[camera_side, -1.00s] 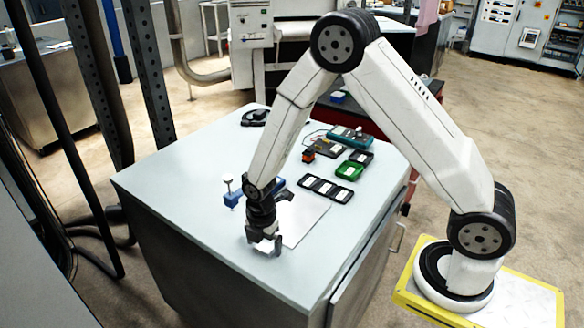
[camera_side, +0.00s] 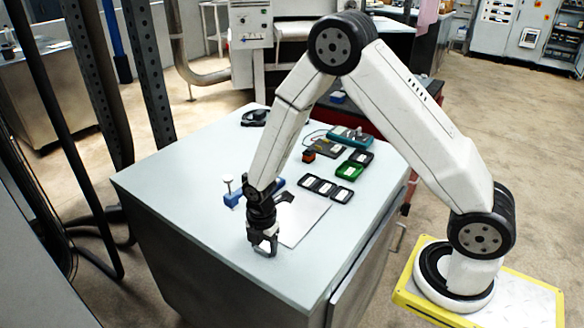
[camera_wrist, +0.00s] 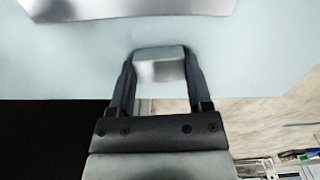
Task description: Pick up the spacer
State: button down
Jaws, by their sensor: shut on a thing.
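The spacer (camera_wrist: 160,67) is a small silver-grey block with rounded edges. In the wrist view it sits between the two dark fingertips of my gripper (camera_wrist: 160,72), which is shut on it from both sides. In the side view my gripper (camera_side: 264,246) points down at the near part of the grey-blue table (camera_side: 190,210). The spacer is small there and partly hidden by the fingers. I cannot tell whether it still touches the tabletop.
A pale metal sheet (camera_side: 304,222) lies just right of my gripper. A blue clamp (camera_side: 232,198) stands behind it. Black trays (camera_side: 325,188), a green tray (camera_side: 349,171) and a teal meter (camera_side: 351,135) lie farther back. The table's front left is clear.

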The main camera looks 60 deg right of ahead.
jog(key=shift+r, duration=0.1)
jog(key=shift+r, duration=1.1)
jog(key=s+r, duration=1)
jog(key=s, duration=0.4)
jog(key=shift+d+r, duration=0.3)
jog(key=shift+d, duration=0.15)
